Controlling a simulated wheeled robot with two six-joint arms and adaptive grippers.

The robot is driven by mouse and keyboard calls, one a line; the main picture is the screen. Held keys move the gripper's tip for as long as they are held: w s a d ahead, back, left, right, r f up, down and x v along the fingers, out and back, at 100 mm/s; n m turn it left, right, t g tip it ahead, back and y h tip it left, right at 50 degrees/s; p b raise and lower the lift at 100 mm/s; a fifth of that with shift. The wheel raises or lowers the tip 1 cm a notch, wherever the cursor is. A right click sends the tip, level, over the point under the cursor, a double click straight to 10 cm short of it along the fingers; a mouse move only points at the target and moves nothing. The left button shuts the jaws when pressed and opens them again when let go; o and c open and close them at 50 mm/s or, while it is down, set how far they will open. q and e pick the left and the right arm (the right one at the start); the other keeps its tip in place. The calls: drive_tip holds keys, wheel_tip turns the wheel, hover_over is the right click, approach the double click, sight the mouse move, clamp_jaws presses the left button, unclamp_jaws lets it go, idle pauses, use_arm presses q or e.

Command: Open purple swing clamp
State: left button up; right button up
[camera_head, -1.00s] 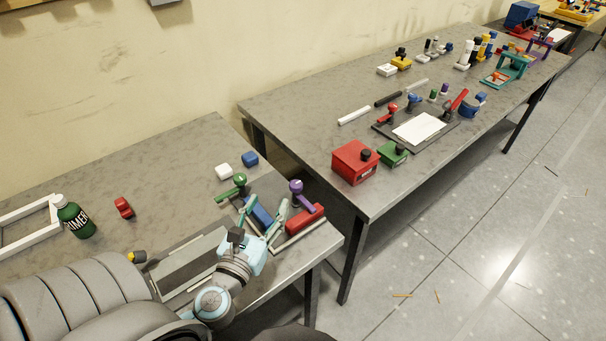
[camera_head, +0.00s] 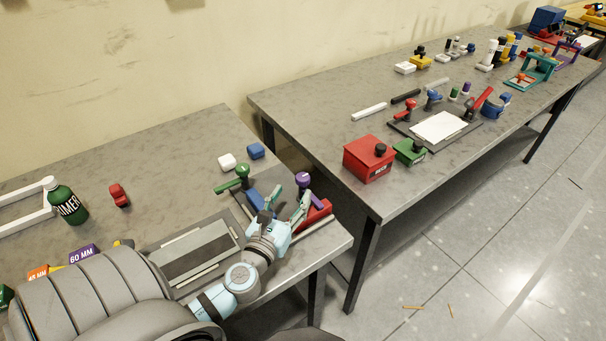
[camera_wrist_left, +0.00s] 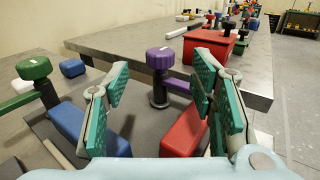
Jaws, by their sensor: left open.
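The purple swing clamp (camera_head: 304,181) has a round purple knob on a dark post and stands at the right end of the near table. In the left wrist view the purple clamp (camera_wrist_left: 160,64) shows upright between and beyond my open fingers, with a purple arm pointing right. My left gripper (camera_head: 283,201) is open and empty; its teal-padded fingers (camera_wrist_left: 160,95) stand to either side of the clamp's post in that view. I cannot tell whether they touch it. A green swing clamp (camera_head: 240,173) stands to the left. My right gripper is not in view.
A blue block (camera_wrist_left: 75,122) and a red block (camera_wrist_left: 184,132) lie on the fixture either side of the post. White and blue small blocks (camera_head: 255,151) sit behind. A second table holds a red box (camera_head: 368,157). A gap separates the tables.

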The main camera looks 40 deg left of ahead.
sight(300, 181)
use_arm(q)
drive_tip(key=x, duration=0.8)
drive_tip(key=shift+w, duration=0.1)
clamp_jaws()
